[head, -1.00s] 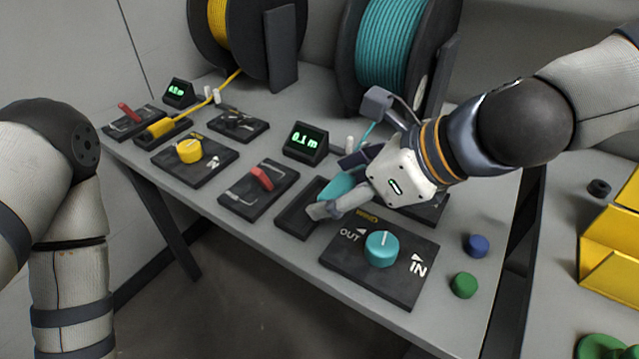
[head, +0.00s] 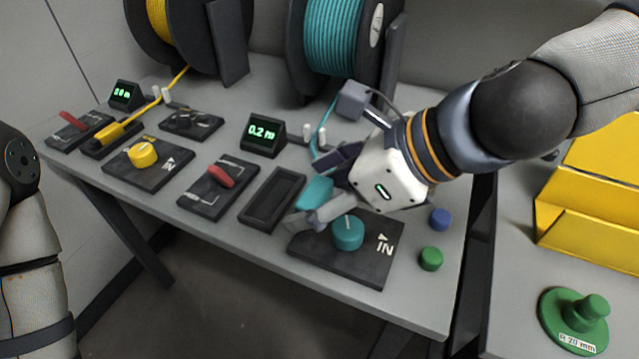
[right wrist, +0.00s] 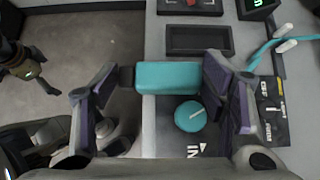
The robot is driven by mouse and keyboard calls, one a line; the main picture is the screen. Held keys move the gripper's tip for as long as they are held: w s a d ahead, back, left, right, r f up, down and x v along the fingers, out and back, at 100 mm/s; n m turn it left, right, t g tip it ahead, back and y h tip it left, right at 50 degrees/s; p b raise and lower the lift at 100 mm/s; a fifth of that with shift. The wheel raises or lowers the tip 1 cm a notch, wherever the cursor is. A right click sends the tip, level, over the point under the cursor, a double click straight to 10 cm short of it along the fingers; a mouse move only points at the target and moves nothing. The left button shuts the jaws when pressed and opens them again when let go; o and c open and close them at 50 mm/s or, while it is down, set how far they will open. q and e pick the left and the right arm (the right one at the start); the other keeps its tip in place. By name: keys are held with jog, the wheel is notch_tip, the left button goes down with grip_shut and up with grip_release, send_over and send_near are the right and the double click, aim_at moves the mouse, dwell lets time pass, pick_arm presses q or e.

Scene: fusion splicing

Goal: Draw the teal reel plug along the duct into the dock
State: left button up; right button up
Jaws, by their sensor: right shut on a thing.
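My right gripper (head: 318,207) is shut on the teal reel plug (head: 315,190). In the right wrist view the plug (right wrist: 168,76) lies crosswise between the two fingers. It is held just right of the dark, empty rectangular dock (head: 246,217), near the teal knob (head: 348,234). The teal cable (head: 320,128) runs from the teal reel (head: 332,40) past the white guide posts (head: 308,131) toward the plug. The gripper hides part of it. The teal display (head: 263,132) reads 0.2 m.
A red lever (head: 220,175) is left of the dock. The yellow plug (head: 109,133) sits in its own dock beside a yellow knob (head: 142,154). Blue (head: 439,218) and green (head: 430,258) buttons are at the right table edge. A yellow bracket (head: 590,210) stands on the right table.

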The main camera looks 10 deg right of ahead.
jog(key=s+d+n+g+y, duration=0.1)
jog(key=s+d+n+g, duration=0.5)
jog(key=n, duration=0.6)
jog(key=d+g, duration=0.2)
jog(key=shift+g, duration=0.4)
jog(key=shift+d, duration=0.1)
